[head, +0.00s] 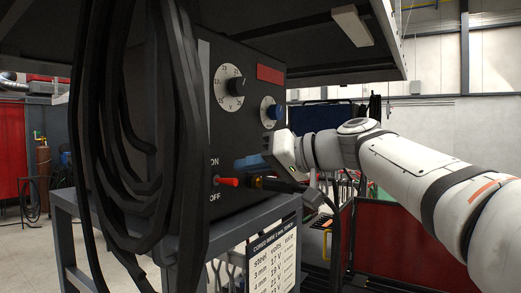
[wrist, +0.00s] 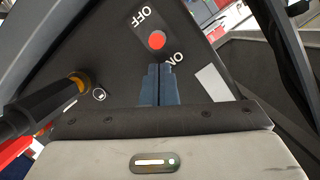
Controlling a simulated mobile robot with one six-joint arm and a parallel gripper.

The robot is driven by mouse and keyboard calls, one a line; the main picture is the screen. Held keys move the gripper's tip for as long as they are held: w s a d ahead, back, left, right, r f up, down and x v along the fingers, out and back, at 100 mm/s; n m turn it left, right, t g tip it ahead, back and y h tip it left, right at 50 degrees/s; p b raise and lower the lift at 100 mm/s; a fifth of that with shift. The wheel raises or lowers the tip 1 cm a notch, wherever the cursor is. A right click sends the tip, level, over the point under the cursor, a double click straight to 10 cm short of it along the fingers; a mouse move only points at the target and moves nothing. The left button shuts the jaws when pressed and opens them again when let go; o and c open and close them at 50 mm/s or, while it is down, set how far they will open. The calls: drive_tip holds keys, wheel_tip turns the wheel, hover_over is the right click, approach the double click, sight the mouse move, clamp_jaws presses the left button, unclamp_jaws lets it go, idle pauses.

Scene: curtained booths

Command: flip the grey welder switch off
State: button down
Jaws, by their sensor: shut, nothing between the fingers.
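The dark grey welder (head: 247,120) stands on a grey-framed stand. Low on its front panel a small red switch lever (head: 228,181) sticks out between the ON and OFF labels. In the wrist view its red end (wrist: 157,40) shows nearly end-on between the two labels. I cannot tell which way it is tipped. My gripper (head: 240,162) is shut and empty, with blue fingers pointing at the panel. In the wrist view the fingertips (wrist: 157,68) are on the ON side of the lever, close to the ON label. A small gap shows between tips and lever there.
A black cable plug with an orange ring (head: 258,182) sticks out right of the lever, below my gripper. Thick black cables (head: 135,140) hang at the left. Two dials and a red display (head: 270,74) are above. A shelf overhangs the welder.

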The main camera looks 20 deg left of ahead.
drive_tip(key=shift+s+a+f, duration=0.2)
drive_tip(key=shift+f, duration=0.3)
drive_tip(key=shift+f, duration=0.1)
